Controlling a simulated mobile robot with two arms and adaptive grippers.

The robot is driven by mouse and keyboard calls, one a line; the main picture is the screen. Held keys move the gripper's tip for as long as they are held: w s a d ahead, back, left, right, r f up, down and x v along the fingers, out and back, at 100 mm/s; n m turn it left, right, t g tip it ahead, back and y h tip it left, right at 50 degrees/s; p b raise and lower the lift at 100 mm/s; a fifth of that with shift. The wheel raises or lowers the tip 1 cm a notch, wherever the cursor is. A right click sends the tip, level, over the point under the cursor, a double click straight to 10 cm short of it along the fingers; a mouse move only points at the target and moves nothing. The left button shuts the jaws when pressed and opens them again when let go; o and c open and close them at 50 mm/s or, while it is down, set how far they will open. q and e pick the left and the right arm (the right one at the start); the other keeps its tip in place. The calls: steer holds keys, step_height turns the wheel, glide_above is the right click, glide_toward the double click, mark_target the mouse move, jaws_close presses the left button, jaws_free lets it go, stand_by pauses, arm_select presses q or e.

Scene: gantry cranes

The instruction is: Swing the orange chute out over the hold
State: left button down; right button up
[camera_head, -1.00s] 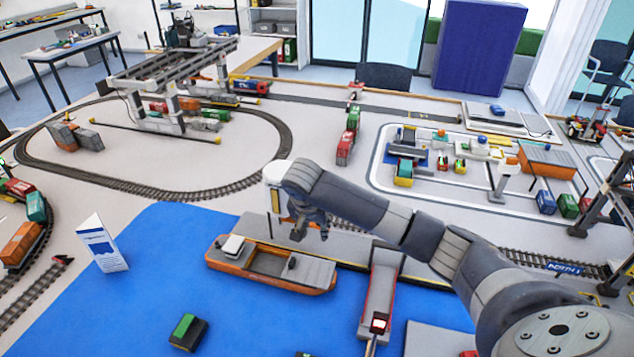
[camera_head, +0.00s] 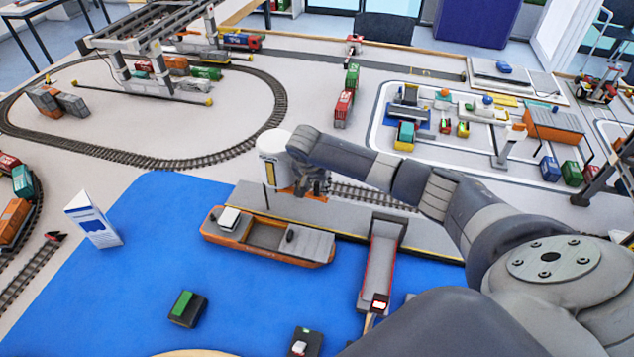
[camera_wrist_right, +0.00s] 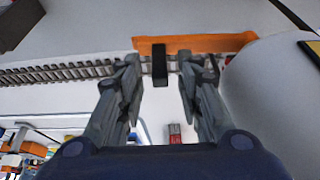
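The orange chute (camera_head: 284,192) shows low beside the white silo (camera_head: 273,168), partly hidden by my right gripper. In the right wrist view the chute (camera_wrist_right: 208,43) is an orange bar across the top, with a black upright peg (camera_wrist_right: 160,66) on it. My right gripper (camera_head: 320,190) is at the chute; in the wrist view its fingers (camera_wrist_right: 160,72) are open on either side of the peg, with gaps showing. The orange-and-grey ship (camera_head: 318,248) lies on the blue water below, its open hold (camera_head: 264,236) left of centre. My left gripper is not in view.
A grey quay (camera_head: 345,216) runs between ship and railway track (camera_head: 375,197). A red-edged grey ramp (camera_head: 379,265) stands right of the ship. A small dark block with green top (camera_head: 187,308) and a white card (camera_head: 93,220) are on the left.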

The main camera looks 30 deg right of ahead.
steer(key=shift+w+d+f, duration=0.15)
steer(key=shift+f, duration=0.4)
steer(key=shift+c, duration=0.8)
jaws_close()
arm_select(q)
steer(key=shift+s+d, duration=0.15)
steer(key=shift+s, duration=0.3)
